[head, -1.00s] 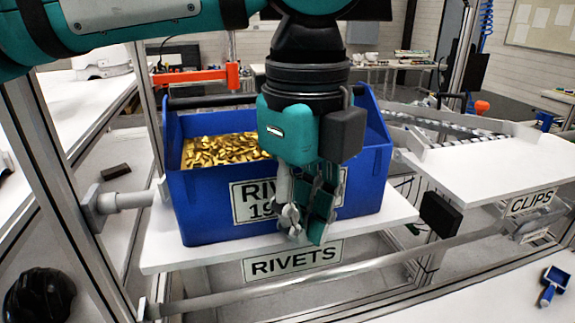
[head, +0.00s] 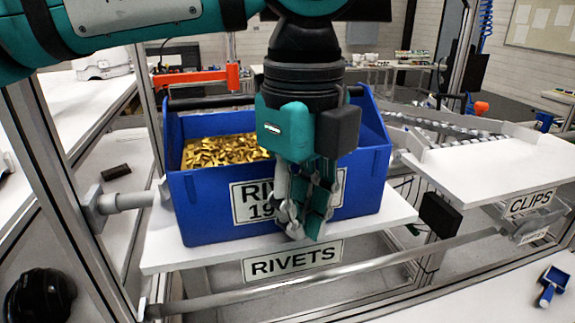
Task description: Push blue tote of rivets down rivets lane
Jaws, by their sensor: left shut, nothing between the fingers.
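The blue tote (head: 205,210) is full of gold rivets (head: 222,150) and carries a white label that is partly hidden. It stands upright on a white shelf (head: 165,252) above a RIVETS sign (head: 292,262). My left gripper (head: 304,228) points down in front of the tote's near wall and covers part of its label. The gripper is shut and empty. I cannot tell whether it touches the tote. My right gripper is not in view.
A white CLIPS shelf (head: 480,170) lies to the right, with a roller lane behind it. A grey rail (head: 330,280) runs across the front, below the RIVETS shelf. A metal post (head: 50,170) stands at left. A blue scoop (head: 551,285) lies at bottom right.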

